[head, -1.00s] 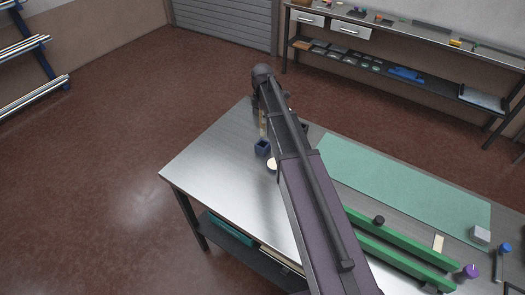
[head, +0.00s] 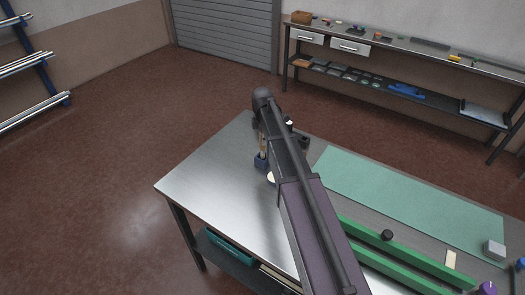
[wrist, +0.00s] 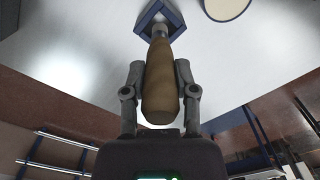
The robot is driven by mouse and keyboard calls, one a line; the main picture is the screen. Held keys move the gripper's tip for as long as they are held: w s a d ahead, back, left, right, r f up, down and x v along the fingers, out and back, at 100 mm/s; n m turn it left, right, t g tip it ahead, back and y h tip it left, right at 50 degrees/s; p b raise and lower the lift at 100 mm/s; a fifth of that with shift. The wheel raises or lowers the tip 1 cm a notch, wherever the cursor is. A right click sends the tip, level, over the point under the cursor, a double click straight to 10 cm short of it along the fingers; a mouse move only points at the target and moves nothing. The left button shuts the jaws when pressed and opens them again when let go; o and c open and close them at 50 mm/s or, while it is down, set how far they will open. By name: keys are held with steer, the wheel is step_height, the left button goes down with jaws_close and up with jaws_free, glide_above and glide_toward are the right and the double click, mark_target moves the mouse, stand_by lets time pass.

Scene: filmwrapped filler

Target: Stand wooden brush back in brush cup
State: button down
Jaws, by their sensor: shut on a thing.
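My gripper (wrist: 158,85) is shut on the wooden brush (wrist: 160,80), one finger on each side of its brown handle. The brush's far end reaches the opening of the square blue brush cup (wrist: 144,28) in the wrist view; how deep it sits is hidden. In the head view the brush (head: 263,142) is roughly upright above the dark blue cup (head: 260,163), its lower end at the cup's mouth. My arm hides the gripper fingers there. The cup stands on the metal table (head: 215,185).
A pale round-topped item (head: 271,177) stands close to the cup, partly behind my arm. A green mat (head: 400,195) and green rails (head: 400,250) lie to the right. The table's left part is bare.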

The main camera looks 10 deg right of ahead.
mark_target(263, 147)
steer(key=shift+f, duration=0.25)
steer(key=shift+f+b, duration=1.85)
steer(key=shift+b, duration=0.1)
steer(key=shift+f, duration=0.15)
steer(key=shift+c, duration=2)
jaws_free()
step_height(263, 147, up, 12)
steer(key=p, duration=1.2)
steer(key=shift+r, duration=0.2)
